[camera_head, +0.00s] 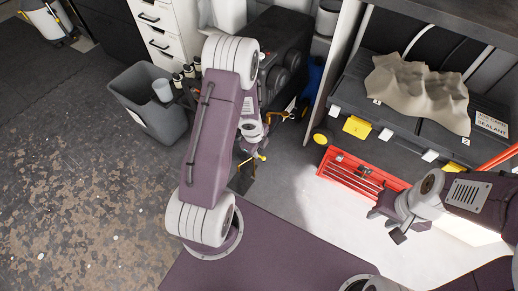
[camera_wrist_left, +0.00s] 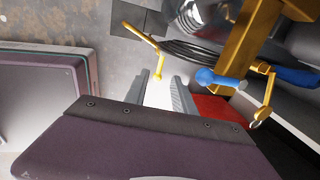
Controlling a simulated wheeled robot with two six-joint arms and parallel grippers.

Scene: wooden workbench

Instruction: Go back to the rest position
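My left gripper (camera_wrist_left: 158,96) shows two grey fingers standing apart in the left wrist view, with pale surface and nothing held between them. In the head view it is mostly hidden behind my own raised left arm, near a yellow-handled part (camera_head: 254,158). My right gripper (camera_head: 384,224) is at the right in the head view, just below the red tray (camera_head: 331,154). Its fingers look spread and hold nothing visible. The tray holds several thin tools.
A grey bin (camera_head: 137,112) stands left of my left arm. A black storage chest (camera_head: 455,148) with a crumpled beige cloth (camera_head: 420,90) on it is at the upper right. Yellow and blue equipment (camera_wrist_left: 258,45) is close to the left gripper. The floor at left is largely clear.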

